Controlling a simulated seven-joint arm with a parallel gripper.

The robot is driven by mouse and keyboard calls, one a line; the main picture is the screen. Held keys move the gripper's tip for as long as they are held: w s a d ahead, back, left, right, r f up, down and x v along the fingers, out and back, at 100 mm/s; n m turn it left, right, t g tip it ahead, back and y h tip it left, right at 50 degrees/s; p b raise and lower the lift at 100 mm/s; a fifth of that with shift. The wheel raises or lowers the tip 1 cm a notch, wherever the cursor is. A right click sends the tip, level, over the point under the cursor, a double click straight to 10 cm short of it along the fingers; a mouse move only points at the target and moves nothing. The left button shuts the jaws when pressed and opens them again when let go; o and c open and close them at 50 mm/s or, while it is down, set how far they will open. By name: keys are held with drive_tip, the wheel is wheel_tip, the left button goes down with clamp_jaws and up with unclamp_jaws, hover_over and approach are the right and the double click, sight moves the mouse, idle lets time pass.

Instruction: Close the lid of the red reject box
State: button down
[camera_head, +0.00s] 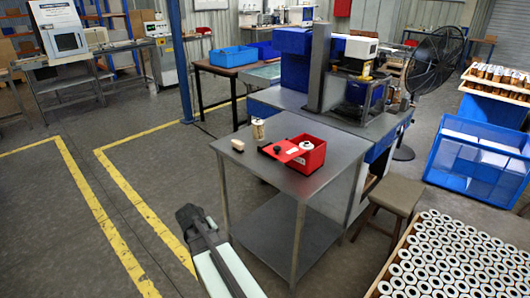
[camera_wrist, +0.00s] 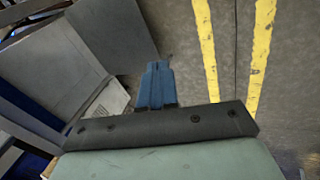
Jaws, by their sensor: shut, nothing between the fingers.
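The red reject box (camera_head: 313,161) stands near the right edge of a steel table. Its red lid (camera_head: 274,152) is open and spread out to the left of the box, with dark knob-like parts on it. I cannot tell whether the lid touches the table top. A white cartridge (camera_head: 306,146) shows in the box opening. My gripper (camera_head: 187,213) is low at the left front of the table, apart from the box. In the wrist view my gripper's blue fingers (camera_wrist: 157,70) are together and empty, above the floor. The box is not recognisable in the wrist view.
A beige cartridge (camera_head: 258,130) stands at the table's back left, and a small pale block (camera_head: 238,145) lies near its left edge. A stool (camera_head: 390,196) and a crate of cartridges (camera_head: 450,260) stand to the right.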

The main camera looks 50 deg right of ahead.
drive_tip(key=w+d+r+h, duration=0.25)
drive_tip(key=d+r, duration=0.25)
drive_tip(key=r, duration=0.4)
drive_tip(key=w+d+r+h, duration=0.25)
drive_tip(key=d+r, duration=0.35)
drive_tip(key=r, duration=0.3)
drive_tip(key=g+h, duration=0.2)
drive_tip(key=h, duration=0.5)
approach(265, 150)
drive_tip(key=a+r, duration=0.3)
drive_tip(key=a, duration=0.3)
drive_tip(key=shift+s+d+f, duration=0.25)
drive_tip(key=shift+s+d, duration=0.4)
drive_tip(key=shift+d, duration=1.5)
drive_tip(key=shift+s+d+f, duration=0.25)
drive_tip(key=shift+s+d, duration=0.4)
drive_tip(key=shift+d, duration=1.5)
drive_tip(key=shift+s+d+f, duration=0.3)
drive_tip(key=shift+s+d, duration=0.3)
drive_tip(key=shift+d, duration=1.55)
drive_tip(key=shift+s, duration=0.1)
